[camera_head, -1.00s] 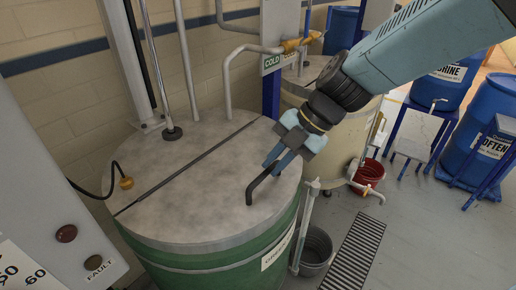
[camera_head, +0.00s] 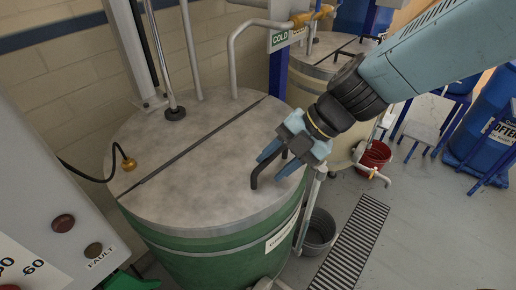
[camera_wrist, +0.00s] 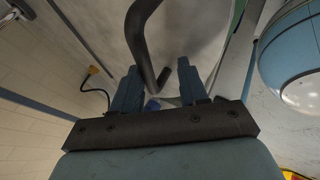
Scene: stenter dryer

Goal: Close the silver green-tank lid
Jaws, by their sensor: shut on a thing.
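The green tank (camera_head: 190,262) stands in the lower middle of the head view. Its round silver lid (camera_head: 205,195) lies flat across the top, with a dark seam between the front and back parts. A dark bent handle (camera_head: 256,176) rises from the front part near the right rim. My gripper (camera_head: 276,163) reaches down from the upper right and is shut on this handle. In the wrist view the handle (camera_wrist: 140,40) runs down between the two fingers. The fingers hide part of the handle in the head view.
A rod (camera_head: 160,60) and pipes meet the lid's back part. A cream tank (camera_head: 315,85) stands behind my gripper. A grey bucket (camera_head: 319,228), red bucket (camera_head: 374,155) and floor grate (camera_head: 350,245) are to the right. A control panel (camera_head: 45,225) is close at left.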

